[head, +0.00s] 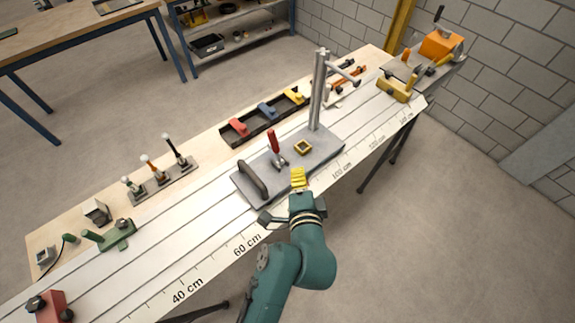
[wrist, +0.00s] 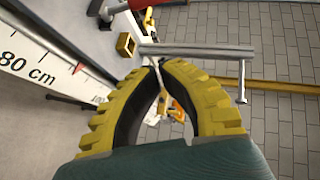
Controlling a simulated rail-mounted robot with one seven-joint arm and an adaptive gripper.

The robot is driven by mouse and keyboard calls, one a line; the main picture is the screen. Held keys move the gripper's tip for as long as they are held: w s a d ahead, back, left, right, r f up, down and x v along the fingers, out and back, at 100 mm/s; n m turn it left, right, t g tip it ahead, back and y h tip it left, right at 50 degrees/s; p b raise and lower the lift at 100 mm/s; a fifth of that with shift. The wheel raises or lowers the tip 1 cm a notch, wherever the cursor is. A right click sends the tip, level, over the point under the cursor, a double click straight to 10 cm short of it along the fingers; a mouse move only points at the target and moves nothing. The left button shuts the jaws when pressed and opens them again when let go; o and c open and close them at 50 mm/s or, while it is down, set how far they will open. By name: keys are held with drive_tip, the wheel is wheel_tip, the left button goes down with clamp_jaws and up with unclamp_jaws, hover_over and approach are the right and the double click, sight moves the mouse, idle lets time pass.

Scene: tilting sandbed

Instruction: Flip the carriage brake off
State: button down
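The carriage is a grey plate (head: 322,151) on the white rail, with a dark arched handle (head: 252,180) at its left end and a tall metal post (head: 317,95) at its back. A red-handled lever (head: 273,141), apparently the brake, stands upright on the plate; I cannot tell its locked state. My gripper (head: 298,173) is at the plate's front edge, in front of the lever and apart from it. In the wrist view its yellow fingers (wrist: 158,66) come together at the tips, with nothing held.
A small yellow square socket (head: 303,147) sits on the plate; it also shows in the wrist view (wrist: 126,44). The post's side arm (head: 343,75) overhangs to the right. A tray of coloured blocks (head: 265,115) lies behind. Open floor is in front of the rail.

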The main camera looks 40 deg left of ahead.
sight(275, 148)
drive_tip(key=w+a+f, duration=0.2)
drive_tip(key=w+a, duration=0.1)
drive_tip(key=a, duration=0.2)
drive_tip(key=w+a+f+b, duration=0.1)
drive_tip(key=w+a+f, duration=0.1)
drive_tip(key=a, duration=0.4)
drive_tip(key=shift+w+a+f, duration=0.15)
drive_tip(key=shift+w+f, duration=0.15)
drive_tip(key=shift+w, duration=0.35)
